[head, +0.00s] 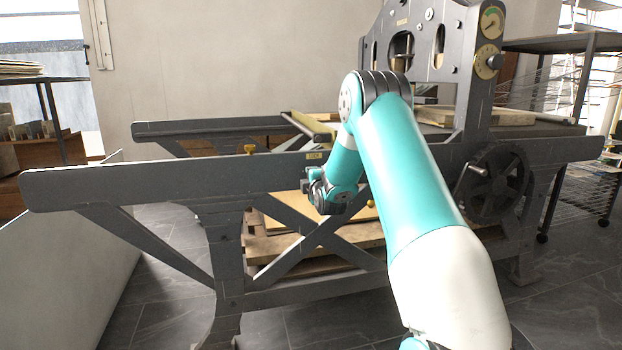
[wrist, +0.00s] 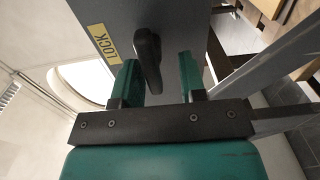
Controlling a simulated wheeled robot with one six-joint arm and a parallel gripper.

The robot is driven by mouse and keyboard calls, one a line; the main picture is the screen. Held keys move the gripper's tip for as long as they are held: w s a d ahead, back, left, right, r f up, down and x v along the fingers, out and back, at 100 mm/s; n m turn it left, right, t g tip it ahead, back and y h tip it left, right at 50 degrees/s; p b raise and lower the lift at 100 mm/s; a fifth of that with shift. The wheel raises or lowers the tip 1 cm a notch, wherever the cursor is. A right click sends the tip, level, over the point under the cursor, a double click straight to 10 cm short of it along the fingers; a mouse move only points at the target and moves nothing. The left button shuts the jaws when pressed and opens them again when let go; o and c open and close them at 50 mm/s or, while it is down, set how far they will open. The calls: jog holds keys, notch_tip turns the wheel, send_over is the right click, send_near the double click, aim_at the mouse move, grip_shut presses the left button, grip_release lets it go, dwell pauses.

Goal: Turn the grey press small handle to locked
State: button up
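The grey press (head: 130,187) fills the middle of the head view. Its small handle (wrist: 147,52) is a dark lever on the grey frame, seen in the wrist view beside a yellow LOCK label (wrist: 104,42). The label also shows in the head view (head: 314,155); there I cannot make out the handle behind my wrist. My gripper (wrist: 158,62) is open, with one green finger on each side of the handle. Gaps show between the handle and both fingers, wider on the right. I cannot tell from these views whether the handle is at its locked position.
A spoked handwheel (head: 497,186) with a crank grip is on the press frame at the right. Dark shelving (head: 560,45) stands behind right. The tiled floor (head: 165,290) at front left is clear.

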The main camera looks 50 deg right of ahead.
jog(key=shift+w+a+r, duration=0.15)
jog(key=shift+a, duration=0.05)
jog(key=shift+s+a, duration=0.25)
jog(key=shift+s, duration=0.05)
jog(key=b+v, duration=0.4)
jog(key=v, duration=1.2)
jog(key=shift+s+f+b, duration=0.2)
jog(key=shift+s+b, duration=0.15)
jog(key=shift+b, duration=0.05)
